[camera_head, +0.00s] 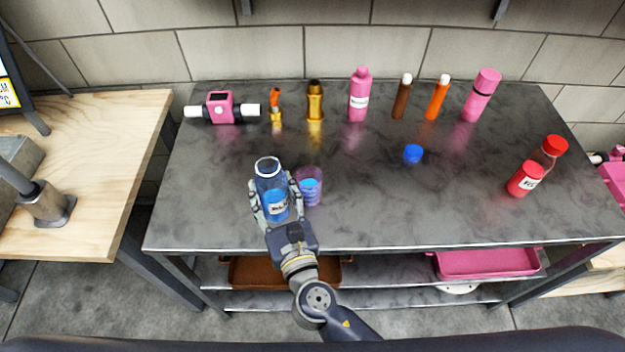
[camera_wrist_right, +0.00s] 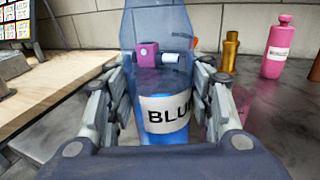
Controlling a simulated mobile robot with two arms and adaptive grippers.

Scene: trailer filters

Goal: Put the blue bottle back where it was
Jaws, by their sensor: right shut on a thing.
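The blue bottle (camera_head: 269,178) stands upright near the front left of the dark table, with its top open and blue liquid low inside. My right gripper (camera_head: 273,194) is shut around its sides. In the right wrist view the bottle (camera_wrist_right: 158,85) fills the space between the fingers (camera_wrist_right: 157,105), with its white "BLU" label facing me. I cannot tell whether its base touches the table. A blue cap (camera_head: 412,153) lies on the table right of centre. A clear cup (camera_head: 310,188) with blue liquid stands just right of the bottle. My left gripper is not in view.
Along the back stand a pink device (camera_head: 221,107), small gold-orange fitting (camera_head: 276,108), gold bottle (camera_head: 315,102), pink bottle (camera_head: 359,96), brown tube (camera_head: 402,97), orange tube (camera_head: 437,98) and pink cylinder (camera_head: 482,96). The table's front middle is clear.

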